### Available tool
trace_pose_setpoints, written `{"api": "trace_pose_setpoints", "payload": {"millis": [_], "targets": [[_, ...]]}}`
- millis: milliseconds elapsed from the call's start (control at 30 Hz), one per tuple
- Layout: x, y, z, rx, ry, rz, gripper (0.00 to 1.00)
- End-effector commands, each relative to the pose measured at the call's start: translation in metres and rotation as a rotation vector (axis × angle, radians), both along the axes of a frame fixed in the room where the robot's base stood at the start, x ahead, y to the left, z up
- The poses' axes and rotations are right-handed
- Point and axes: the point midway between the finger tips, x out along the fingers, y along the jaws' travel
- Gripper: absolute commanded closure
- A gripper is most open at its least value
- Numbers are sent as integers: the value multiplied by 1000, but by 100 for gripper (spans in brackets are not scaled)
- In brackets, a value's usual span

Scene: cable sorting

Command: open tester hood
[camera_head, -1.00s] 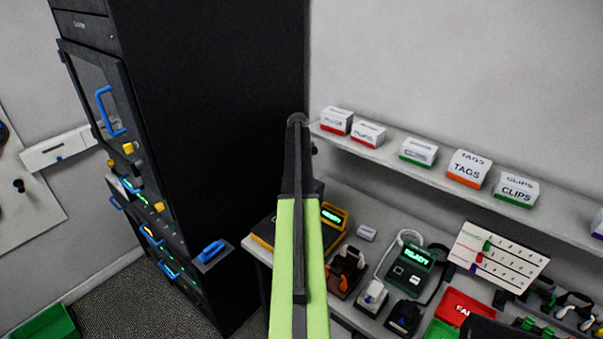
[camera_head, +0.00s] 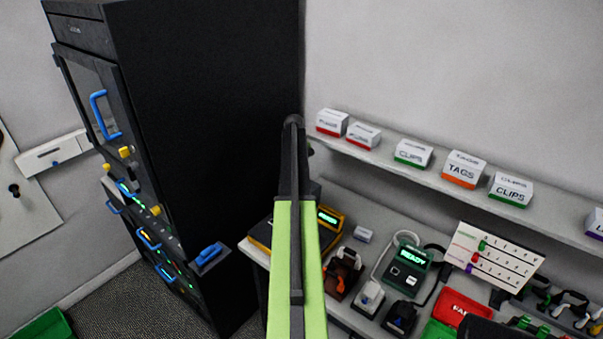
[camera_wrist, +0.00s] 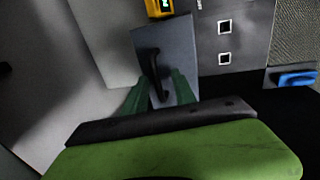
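The tester (camera_head: 330,216), with a yellow edge and a green lit display, stands at the left end of the bench. My arm covers its middle in the head view. In the wrist view its yellow display part (camera_wrist: 160,9) shows at the top. Below that lies the grey hood (camera_wrist: 180,45), flat, with a black bar handle (camera_wrist: 154,65). My gripper (camera_wrist: 160,94) has its two green fingers apart, one on each side of the handle's lower end. I cannot tell whether they touch it. In the head view my gripper is hidden behind my arm.
A tall black cabinet (camera_head: 210,120) with blue handles stands close on the left. A wall shelf (camera_head: 390,160) with several labelled boxes runs above the bench. Right of the tester are a green READY device (camera_head: 408,268), small holders and a red tray (camera_head: 460,307).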

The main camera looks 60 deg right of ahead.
Motion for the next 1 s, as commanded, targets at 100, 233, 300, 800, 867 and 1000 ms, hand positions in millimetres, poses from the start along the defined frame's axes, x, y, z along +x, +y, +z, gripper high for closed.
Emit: {"api": "trace_pose_setpoints", "payload": {"millis": [100, 233, 300, 800, 867, 1000], "targets": [[0, 2, 17, 0, 0, 0, 68], [1, 6, 43, 0, 0, 0, 68], [1, 8, 59, 0, 0, 0, 68], [3, 19, 115, 0, 2, 1, 68], [3, 19, 115, 0, 2, 1, 68], [4, 19, 115, 0, 1, 1, 68]]}}
